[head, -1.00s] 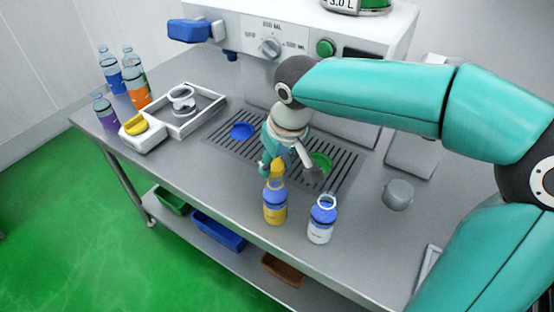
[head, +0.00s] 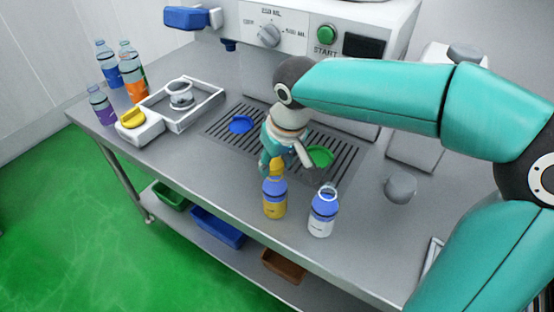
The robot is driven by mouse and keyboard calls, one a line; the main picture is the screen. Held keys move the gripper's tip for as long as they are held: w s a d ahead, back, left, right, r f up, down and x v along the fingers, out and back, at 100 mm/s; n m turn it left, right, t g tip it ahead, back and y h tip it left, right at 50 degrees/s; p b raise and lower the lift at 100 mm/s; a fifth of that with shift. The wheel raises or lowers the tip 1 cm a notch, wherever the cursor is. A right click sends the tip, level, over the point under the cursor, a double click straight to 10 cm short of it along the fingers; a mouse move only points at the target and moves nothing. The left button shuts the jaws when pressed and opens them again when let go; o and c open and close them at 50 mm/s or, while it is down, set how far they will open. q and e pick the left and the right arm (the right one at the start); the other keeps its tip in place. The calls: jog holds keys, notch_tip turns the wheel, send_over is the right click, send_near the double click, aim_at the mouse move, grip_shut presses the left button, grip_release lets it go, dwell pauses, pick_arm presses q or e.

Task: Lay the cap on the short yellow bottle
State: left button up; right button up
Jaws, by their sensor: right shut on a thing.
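The short yellow bottle (head: 275,205) stands upright near the front edge of the steel table, with yellow contents and a blue upper part. My right gripper (head: 277,170) points down just above and behind its mouth. It is shut on a small yellow cap (head: 277,166), which is mostly hidden by the fingers. The cap is right at the bottle's mouth; I cannot tell whether they touch. My left gripper is not in view.
A white bottle (head: 322,213) stands close to the right of the yellow one. A grey round object (head: 400,188) is farther right. Behind are a drip grate (head: 225,132), a blue disc (head: 241,124) and a green disc (head: 320,156). Several tall bottles stand far left.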

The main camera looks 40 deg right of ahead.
jog(key=shift+f, duration=0.2)
jog(key=o, duration=0.9)
jog(key=shift+r, duration=0.15)
jog(key=v, duration=1.1)
jog(key=shift+s+r, duration=0.1)
jog(key=shift+r, duration=0.25)
